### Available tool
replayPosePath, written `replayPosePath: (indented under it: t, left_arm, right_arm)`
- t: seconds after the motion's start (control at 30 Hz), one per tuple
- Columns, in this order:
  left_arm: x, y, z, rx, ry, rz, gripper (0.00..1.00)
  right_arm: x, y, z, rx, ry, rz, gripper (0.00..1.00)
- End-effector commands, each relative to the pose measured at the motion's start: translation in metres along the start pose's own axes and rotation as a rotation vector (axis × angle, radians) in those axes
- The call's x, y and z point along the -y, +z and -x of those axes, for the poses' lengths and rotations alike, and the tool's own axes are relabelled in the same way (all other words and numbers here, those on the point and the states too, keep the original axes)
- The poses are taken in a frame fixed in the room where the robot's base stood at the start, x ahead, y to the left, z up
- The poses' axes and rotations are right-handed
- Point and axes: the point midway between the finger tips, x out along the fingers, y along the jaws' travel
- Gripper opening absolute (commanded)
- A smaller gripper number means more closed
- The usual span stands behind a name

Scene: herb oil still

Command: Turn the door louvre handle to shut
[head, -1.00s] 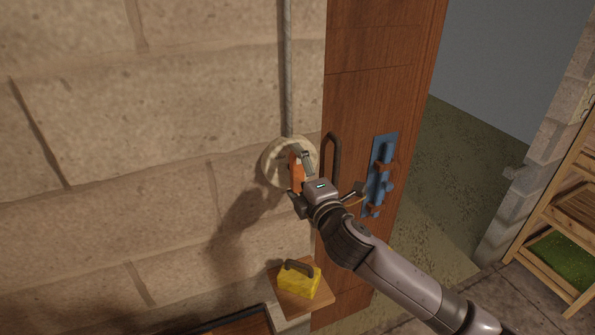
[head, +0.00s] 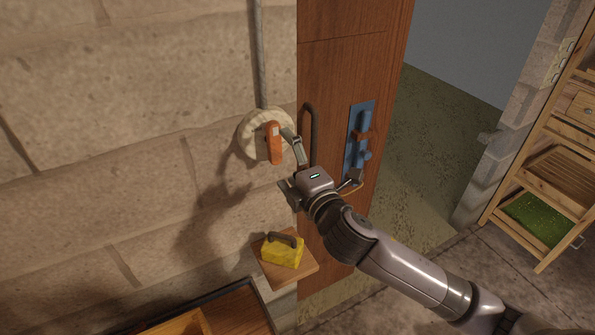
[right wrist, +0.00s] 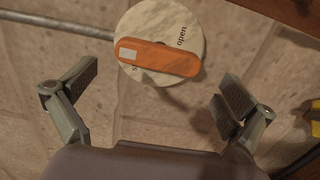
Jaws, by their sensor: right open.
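The louvre handle (head: 275,146) is an orange lever with a white mark at one end, on a round pale plate (head: 251,136) on the block wall. It stands nearly upright, white end up. In the right wrist view the handle (right wrist: 165,59) lies across the plate (right wrist: 165,20); "open" is printed beyond its right part, and its white end partly covers another label, of which an "s" shows. My right gripper (head: 284,164) is open and empty, just off the handle; its spread fingers (right wrist: 158,95) show below the handle in the wrist view. My left gripper is out of view.
A wooden door (head: 330,70) with a dark pull handle (head: 314,120) and a blue latch (head: 358,140) stands right of the plate. A pipe (head: 258,60) runs up from the plate. A wooden rack (head: 545,185) stands far right.

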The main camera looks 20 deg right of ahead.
Motion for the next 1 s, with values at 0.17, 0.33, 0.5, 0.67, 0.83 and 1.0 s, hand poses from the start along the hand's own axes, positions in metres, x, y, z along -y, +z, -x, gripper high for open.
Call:
replayPosePath:
  t: [0.17, 0.33, 0.5, 0.67, 0.83, 1.0]
  left_arm:
    - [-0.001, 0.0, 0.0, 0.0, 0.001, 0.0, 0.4]
    - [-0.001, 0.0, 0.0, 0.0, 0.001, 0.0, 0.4]
    - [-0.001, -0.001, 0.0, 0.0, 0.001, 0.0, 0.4]
    - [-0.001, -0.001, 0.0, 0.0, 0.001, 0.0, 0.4]
    - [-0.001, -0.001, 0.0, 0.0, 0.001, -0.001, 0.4]
    - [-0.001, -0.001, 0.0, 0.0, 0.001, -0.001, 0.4]
  right_arm:
    - [0.001, 0.0, 0.036, -0.001, -0.003, 0.001, 1.0]
    - [0.001, 0.0, 0.054, 0.0, -0.003, 0.001, 1.0]
    - [0.0, 0.0, 0.059, 0.001, -0.001, 0.001, 1.0]
    - [0.0, 0.0, 0.059, 0.001, -0.001, 0.001, 1.0]
    - [0.0, 0.0, 0.059, 0.001, -0.001, 0.001, 1.0]
    - [0.017, 0.004, 0.065, 0.038, -0.057, -0.096, 1.0]
